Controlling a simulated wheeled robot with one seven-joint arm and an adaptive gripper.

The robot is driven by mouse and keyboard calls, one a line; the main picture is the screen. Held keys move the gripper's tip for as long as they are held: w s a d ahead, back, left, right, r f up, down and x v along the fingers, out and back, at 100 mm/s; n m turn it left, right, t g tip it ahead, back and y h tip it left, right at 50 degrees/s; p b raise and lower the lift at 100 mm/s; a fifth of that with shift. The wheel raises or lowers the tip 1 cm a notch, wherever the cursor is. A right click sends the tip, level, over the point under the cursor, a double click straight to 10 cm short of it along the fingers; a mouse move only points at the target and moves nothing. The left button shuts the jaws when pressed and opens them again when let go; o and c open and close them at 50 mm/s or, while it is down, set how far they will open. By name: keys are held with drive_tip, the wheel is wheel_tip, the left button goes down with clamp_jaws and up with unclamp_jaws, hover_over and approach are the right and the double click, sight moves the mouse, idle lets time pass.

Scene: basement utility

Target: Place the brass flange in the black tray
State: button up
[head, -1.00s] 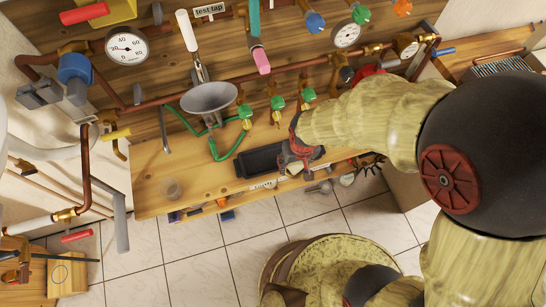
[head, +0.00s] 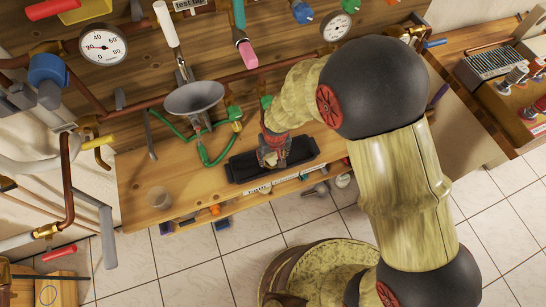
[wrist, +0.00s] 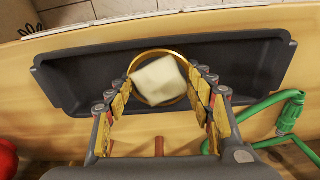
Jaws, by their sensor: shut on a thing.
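In the wrist view the black tray (wrist: 75,75) spans the upper half. My gripper (head: 273,160) is over the middle of the tray. In the wrist view its fingers (wrist: 162,93) close on either side of the brass flange (wrist: 148,54), a gold ring with a pale block (wrist: 158,80) showing across its middle. The flange appears inside the tray's outline; I cannot tell whether it touches the tray floor.
A green hose with a fitting (wrist: 290,112) lies close beside the tray. A grey funnel (head: 194,98) stands behind it. A clear cup (head: 158,197) is on the bench at the left. The bench's front edge is just in front of the tray.

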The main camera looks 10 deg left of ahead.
sight(274, 161)
drive_tip(key=shift+f, duration=0.1)
drive_tip(key=o, duration=1.4)
drive_tip(key=shift+o, duration=0.2)
wheel_tip(274, 161, up, 12)
drive_tip(key=s+p, duration=0.1)
drive_tip(key=p, duration=0.2)
drive_tip(key=shift+d+p, duration=0.3)
drive_tip(key=shift+p, duration=0.05)
drive_tip(key=shift+s, duration=0.1)
